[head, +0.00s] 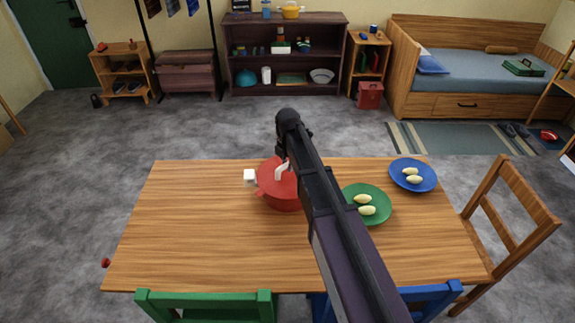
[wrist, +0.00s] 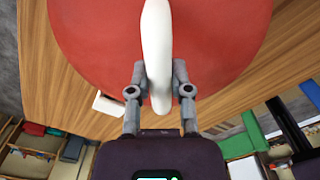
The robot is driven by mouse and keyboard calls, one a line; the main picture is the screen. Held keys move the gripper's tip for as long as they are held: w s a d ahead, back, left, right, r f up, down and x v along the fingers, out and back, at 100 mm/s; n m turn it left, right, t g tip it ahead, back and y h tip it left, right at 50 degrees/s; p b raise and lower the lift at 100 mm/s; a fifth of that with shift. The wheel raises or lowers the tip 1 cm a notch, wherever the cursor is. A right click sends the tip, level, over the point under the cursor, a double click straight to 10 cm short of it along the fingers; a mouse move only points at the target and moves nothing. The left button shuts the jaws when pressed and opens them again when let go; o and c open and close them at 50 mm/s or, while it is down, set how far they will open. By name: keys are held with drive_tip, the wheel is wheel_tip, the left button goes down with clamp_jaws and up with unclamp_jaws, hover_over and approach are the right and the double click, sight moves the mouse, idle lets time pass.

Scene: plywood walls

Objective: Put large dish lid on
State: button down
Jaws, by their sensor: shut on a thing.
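The large red lid (head: 270,175) has a white arched handle (head: 282,171). My gripper (head: 284,157) is shut on this handle. In the wrist view my gripper (wrist: 160,82) has one finger on each side of the white handle (wrist: 157,45), and the red lid (wrist: 95,35) fills the top. The red dish (head: 283,205) stands on the table right under the lid, with a small side grip at its left. My arm hides the right part of both. I cannot tell whether the lid touches the rim all round.
The wooden table (head: 190,235) carries a white block (head: 250,176) left of the dish. To the right are a green plate (head: 381,213) and a blue plate (head: 428,184), each with pale yellow pieces. The table's left half is clear. Chairs stand at the front and right.

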drive_tip(key=shift+c, duration=2.4)
unclamp_jaws()
